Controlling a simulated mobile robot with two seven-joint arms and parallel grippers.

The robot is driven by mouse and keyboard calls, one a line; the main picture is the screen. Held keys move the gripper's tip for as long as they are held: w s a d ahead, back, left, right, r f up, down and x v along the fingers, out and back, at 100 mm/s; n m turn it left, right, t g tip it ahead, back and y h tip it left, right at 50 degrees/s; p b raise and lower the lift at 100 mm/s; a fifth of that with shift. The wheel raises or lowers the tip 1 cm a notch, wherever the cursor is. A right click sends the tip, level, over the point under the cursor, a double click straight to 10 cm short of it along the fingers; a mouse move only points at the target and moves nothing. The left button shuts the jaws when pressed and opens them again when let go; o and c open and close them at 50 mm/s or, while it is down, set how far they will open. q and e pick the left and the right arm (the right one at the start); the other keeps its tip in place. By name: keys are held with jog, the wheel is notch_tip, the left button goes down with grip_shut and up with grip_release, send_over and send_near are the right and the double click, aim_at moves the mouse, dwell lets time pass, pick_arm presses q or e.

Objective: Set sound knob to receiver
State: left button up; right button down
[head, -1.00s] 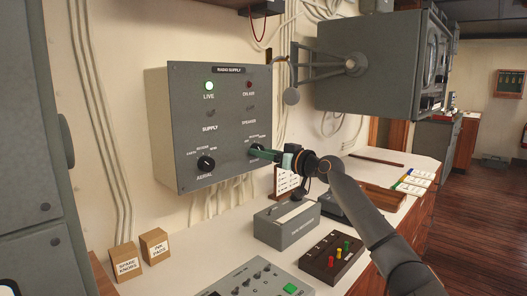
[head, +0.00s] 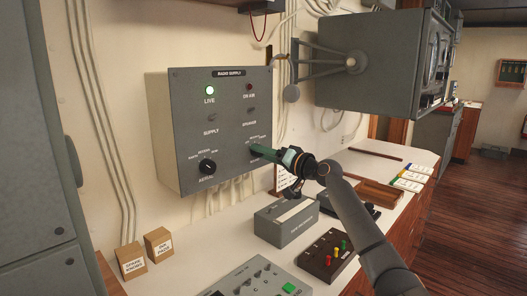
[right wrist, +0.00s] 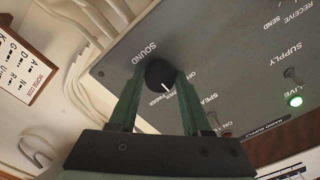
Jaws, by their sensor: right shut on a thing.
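The grey radio supply panel (head: 185,105) is on the wall in the head view. Its black sound knob (right wrist: 160,74) shows in the right wrist view, next to the word SOUND. My right gripper (head: 256,150) reaches the panel's lower right; in the wrist view its green fingers (right wrist: 160,88) are shut on the knob's two sides. The white pointer line on the knob faces small lettering between the fingers, too small to read surely. My left gripper is not in view.
The aerial knob (head: 207,167) is at the panel's lower left. The green LIVE lamp (head: 210,90) is lit. Below are a grey box (head: 285,222), a dark box with coloured pegs (head: 328,258) and two small cartons (head: 159,246). A large grey cabinet (head: 365,65) hangs to the right.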

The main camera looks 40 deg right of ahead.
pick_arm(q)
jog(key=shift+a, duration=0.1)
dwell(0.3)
pick_arm(e)
jog(key=shift+c, duration=1.8)
grip_release()
pick_arm(q)
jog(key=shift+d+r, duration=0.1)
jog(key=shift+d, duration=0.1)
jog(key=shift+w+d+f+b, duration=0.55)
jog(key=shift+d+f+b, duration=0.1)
jog(key=shift+b, duration=0.7)
pick_arm(e)
jog(key=s+d, duration=0.1)
jog(key=s, duration=1.1)
jog(key=shift+s, duration=0.25)
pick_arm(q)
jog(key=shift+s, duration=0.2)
